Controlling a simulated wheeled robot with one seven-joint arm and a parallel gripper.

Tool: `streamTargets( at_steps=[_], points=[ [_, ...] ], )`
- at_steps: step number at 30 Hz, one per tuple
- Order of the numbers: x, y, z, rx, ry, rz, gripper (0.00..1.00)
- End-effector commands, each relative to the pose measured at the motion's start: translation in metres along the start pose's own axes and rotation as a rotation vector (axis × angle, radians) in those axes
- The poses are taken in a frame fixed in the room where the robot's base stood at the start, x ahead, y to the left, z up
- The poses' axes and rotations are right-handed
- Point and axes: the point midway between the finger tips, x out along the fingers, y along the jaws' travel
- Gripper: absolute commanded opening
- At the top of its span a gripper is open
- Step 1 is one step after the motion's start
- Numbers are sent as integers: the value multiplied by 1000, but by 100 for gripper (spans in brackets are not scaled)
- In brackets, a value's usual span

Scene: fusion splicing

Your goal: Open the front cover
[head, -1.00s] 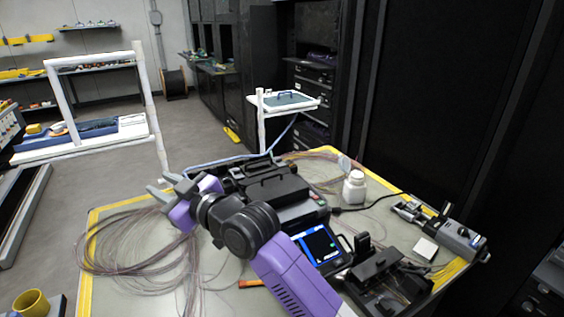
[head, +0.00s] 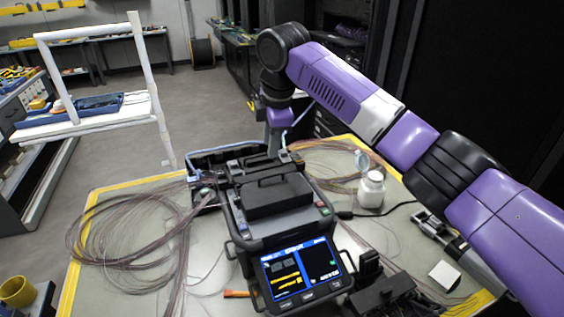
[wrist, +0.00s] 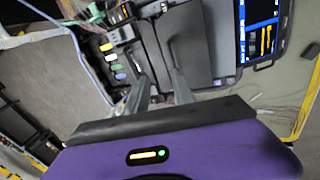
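The fusion splicer (head: 248,240) stands on the table with its lit screen (head: 300,272) facing me. Its black front cover (head: 275,195), with a handle on top, looks closed. In the wrist view the cover (wrist: 190,48) lies just beyond the fingertips, with the screen to its right. My gripper (wrist: 157,76) points down at the splicer's back edge. Its two grey fingers stand apart, and I see nothing held between them. Whether a finger touches the splicer, I cannot tell. In the head view the fingertips are hard to make out behind the splicer.
Coiled fibres (head: 125,235) lie left on the table (head: 105,283). A white bottle (head: 371,188) stands right of the splicer. A black device (head: 385,297) sits at front right. A blue cable tray edge (head: 215,152) runs behind. A white shelf stand (head: 85,122) is at left.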

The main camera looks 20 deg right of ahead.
Motion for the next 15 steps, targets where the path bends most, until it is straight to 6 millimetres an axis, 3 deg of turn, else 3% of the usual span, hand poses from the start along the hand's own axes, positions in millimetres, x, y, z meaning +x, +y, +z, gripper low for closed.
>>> streamTargets(
  at_steps=[3, 7, 15],
  points=[
    [-1, -16, 5, -58, -20, -65, 30],
    [4, -19, 8, -88, -28, -79, 30],
    [41, -22, 9, -87, -27, -77, 30]
  ],
)
